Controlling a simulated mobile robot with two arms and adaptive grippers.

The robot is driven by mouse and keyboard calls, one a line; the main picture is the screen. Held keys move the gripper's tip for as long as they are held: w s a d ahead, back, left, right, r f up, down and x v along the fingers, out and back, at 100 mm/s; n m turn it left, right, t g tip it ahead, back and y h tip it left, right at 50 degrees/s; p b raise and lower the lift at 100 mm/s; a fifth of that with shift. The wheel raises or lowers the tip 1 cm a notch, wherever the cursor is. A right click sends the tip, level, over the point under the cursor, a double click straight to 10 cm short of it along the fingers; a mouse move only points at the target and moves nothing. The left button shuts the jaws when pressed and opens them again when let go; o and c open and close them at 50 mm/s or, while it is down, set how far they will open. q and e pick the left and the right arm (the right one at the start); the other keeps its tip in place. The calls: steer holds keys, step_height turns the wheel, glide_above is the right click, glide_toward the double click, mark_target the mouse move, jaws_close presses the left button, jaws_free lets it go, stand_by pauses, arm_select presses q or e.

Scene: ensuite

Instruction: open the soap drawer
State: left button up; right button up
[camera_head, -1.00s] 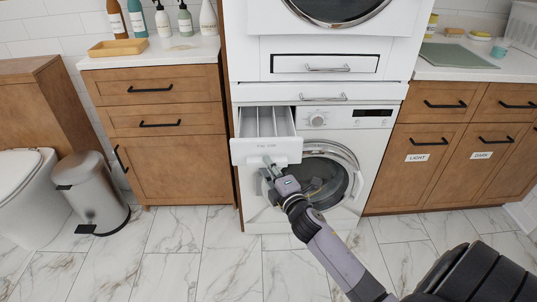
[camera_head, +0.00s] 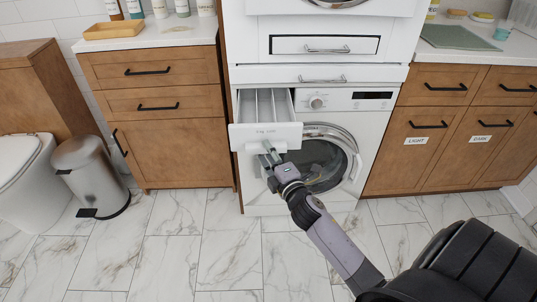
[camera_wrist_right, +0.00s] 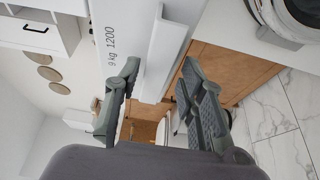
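The soap drawer (camera_head: 265,136) is a white drawer at the upper left of the washing machine (camera_head: 346,122). It is pulled well out in the head view, and its inner compartments show from above. My right gripper (camera_head: 270,156) is at the lower edge of the drawer front. In the right wrist view its two fingers (camera_wrist_right: 160,66) are spread apart, with the white lip of the drawer front (camera_wrist_right: 163,50) near the fingertips. I cannot tell whether either finger touches it. My left gripper is not in view.
The round washer door (camera_head: 325,160) is right beside my right arm. A wooden cabinet (camera_head: 170,150) stands left of the washer, with a metal bin (camera_head: 90,172) beyond it. More cabinets (camera_head: 425,150) stand to the right. The marble floor (camera_head: 230,250) in front is clear.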

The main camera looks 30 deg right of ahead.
steer(key=s+a, duration=0.2)
steer(key=s, duration=1)
steer(key=shift+w+d, duration=0.1)
